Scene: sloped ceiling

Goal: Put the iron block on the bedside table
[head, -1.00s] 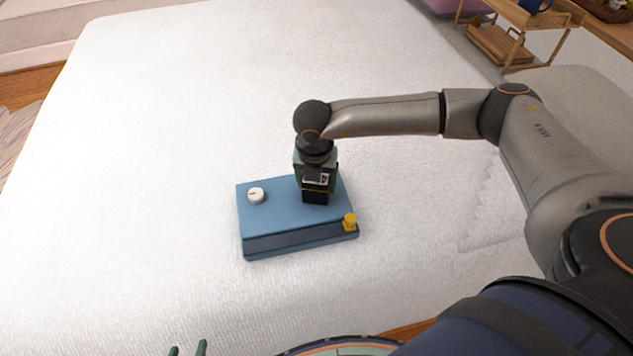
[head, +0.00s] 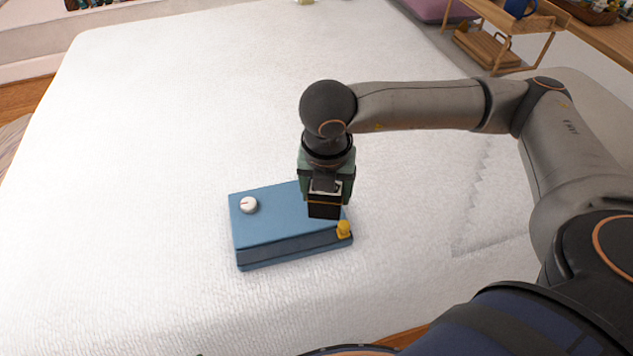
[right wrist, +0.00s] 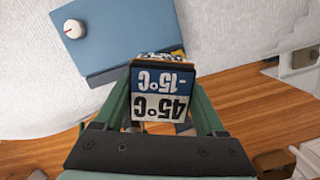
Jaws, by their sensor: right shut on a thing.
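My right gripper (head: 326,188) is shut on a dark block (head: 324,209), which I take for the iron block. In the right wrist view the block (right wrist: 158,92) sits between the green fingers, with a blue and white label reading -15°C and 45°C. The block appears to be held above the right part of a blue box (head: 272,218) on the white bed; the exact gap is hard to tell. My left gripper is not in view. I cannot tell which piece of furniture is the bedside table.
The blue box has a white knob (head: 248,205) and a yellow part (head: 343,229) on it. The white bed (head: 150,130) is otherwise mostly clear. A wooden stand (head: 512,22) with a blue mug (head: 519,8) is at upper right. Wooden floor (right wrist: 250,108) shows beyond the bed edge.

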